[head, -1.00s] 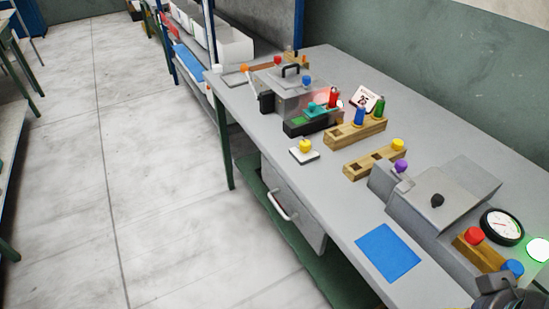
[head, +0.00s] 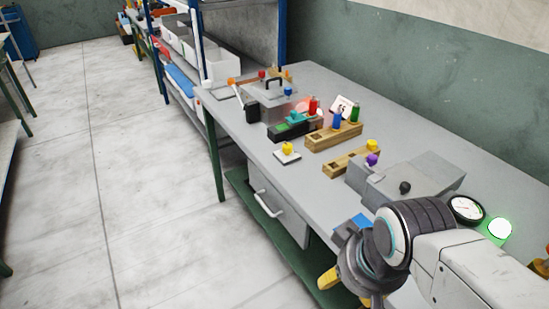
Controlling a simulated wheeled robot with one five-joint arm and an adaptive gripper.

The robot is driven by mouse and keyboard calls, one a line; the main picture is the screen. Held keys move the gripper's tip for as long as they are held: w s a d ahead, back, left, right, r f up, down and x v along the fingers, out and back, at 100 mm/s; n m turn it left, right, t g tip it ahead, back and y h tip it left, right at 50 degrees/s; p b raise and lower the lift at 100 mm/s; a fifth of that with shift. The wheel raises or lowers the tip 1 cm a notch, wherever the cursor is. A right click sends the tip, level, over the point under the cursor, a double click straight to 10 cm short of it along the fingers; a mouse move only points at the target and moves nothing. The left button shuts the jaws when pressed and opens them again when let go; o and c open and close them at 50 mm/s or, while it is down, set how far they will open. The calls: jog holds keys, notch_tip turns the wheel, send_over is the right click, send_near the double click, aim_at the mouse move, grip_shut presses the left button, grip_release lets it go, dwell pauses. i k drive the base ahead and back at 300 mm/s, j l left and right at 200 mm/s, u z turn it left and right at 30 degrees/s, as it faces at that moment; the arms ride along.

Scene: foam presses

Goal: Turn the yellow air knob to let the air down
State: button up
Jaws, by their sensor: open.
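A yellow knob (head: 288,148) stands on a small white plate on the bench. A second yellow knob (head: 372,145) is on a wooden block. At the right edge a wooden-looking piece with some yellow (head: 540,266) is partly cut off; I cannot tell if it is the air knob. A round dial gauge (head: 466,208) sits beside a grey press box (head: 425,175). My gripper (head: 348,291) is at the bottom of the view, open, with yellow fingertips, in front of the bench's front edge. It appears apart from every knob. My arm hides part of the bench by the gauge.
A glowing white-green lamp (head: 499,229) is right of the gauge. Black (head: 404,187) and purple (head: 372,160) knobs are by the press box. A blue mat (head: 357,221) is mostly hidden by my arm. Wooden holders (head: 335,137) with coloured pegs stand behind. The floor at left is clear.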

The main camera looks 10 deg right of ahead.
aim_at(287, 149)
jog(key=i+j+z, duration=0.2)
jog(key=j+z, duration=0.2)
jog(key=j, duration=0.35)
jog(key=i+j+z, duration=0.15)
jog(key=j+z, duration=0.25)
jog(key=j, duration=0.4)
jog(key=j+z, duration=0.45)
jog(key=j, duration=0.3)
